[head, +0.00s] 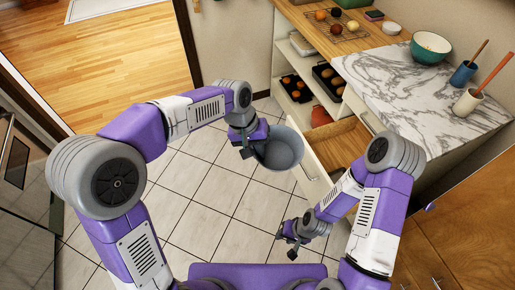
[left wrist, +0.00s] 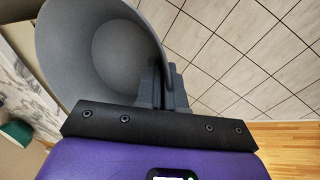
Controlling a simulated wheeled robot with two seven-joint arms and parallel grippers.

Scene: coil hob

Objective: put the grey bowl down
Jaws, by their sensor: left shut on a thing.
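The grey bowl (head: 284,150) is held in the air over the tiled floor in the head view, beside an open drawer. My left gripper (head: 252,146) is shut on its rim at the bowl's left side. In the left wrist view the bowl (left wrist: 112,50) fills the upper left, its inside showing empty, with the left gripper's fingers (left wrist: 168,85) at its wall. My right gripper (head: 289,243) hangs low over the floor, well apart from the bowl. Its fingers are small, and I cannot tell whether they are open.
The open wooden drawer (head: 340,146) juts out right of the bowl. The marble counter (head: 400,85) behind it bears a teal bowl (head: 430,47) and two utensil pots, with bare space at its middle. Shelves with trays (head: 328,78) stand at the back. The tiled floor (head: 215,190) is clear.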

